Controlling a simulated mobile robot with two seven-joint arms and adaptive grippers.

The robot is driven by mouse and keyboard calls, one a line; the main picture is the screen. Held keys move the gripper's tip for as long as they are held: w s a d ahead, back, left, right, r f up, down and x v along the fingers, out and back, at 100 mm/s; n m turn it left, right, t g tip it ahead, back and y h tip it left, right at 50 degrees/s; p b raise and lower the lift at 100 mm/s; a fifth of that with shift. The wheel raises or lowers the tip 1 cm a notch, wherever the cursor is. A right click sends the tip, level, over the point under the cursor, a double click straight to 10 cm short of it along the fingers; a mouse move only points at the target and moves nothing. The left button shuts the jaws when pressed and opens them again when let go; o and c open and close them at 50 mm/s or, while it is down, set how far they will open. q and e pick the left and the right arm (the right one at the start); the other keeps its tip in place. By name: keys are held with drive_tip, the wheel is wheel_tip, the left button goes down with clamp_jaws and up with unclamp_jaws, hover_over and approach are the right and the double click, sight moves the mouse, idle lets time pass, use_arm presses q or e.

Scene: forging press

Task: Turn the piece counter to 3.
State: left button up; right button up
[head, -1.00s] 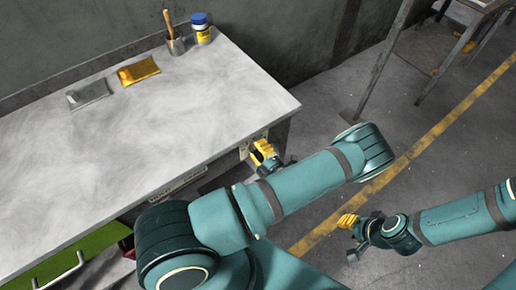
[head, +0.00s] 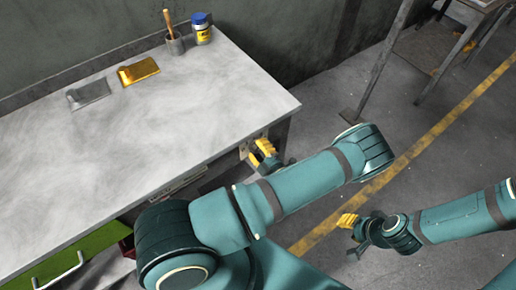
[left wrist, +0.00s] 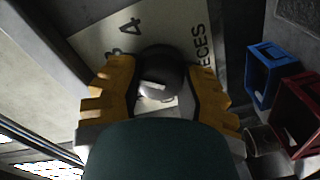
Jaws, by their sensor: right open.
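The piece counter is a pale plate (left wrist: 98,42) on the bench's front, printed with "4", part of another numeral and the end of "PIECES". Its round dark knob (left wrist: 160,70) has a light mark on its face. My left gripper (head: 265,152) is at the plate in the head view. In the left wrist view its yellow fingers (left wrist: 160,98) are spread on either side of the knob, close to it. The knob's pointer and the other numerals are hidden or out of view. My right gripper (head: 347,220) is open and empty over the floor.
The bench top (head: 150,130) carries a gold pouch (head: 138,71), a grey pouch (head: 89,92), a cup with a brush (head: 175,43) and a blue-lidded jar (head: 201,29). A blue crate (left wrist: 262,72) and a red crate (left wrist: 297,112) stand right of the plate.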

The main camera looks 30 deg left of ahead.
use_arm(q)
drive_tip(key=o, duration=0.4)
drive_tip(key=shift+w+a, duration=0.1)
drive_tip(key=shift+a, duration=0.2)
drive_tip(key=shift+o, duration=0.2)
drive_tip(key=shift+d, duration=0.2)
drive_tip(key=v, duration=1.2)
drive_tip(key=shift+a, duration=0.15)
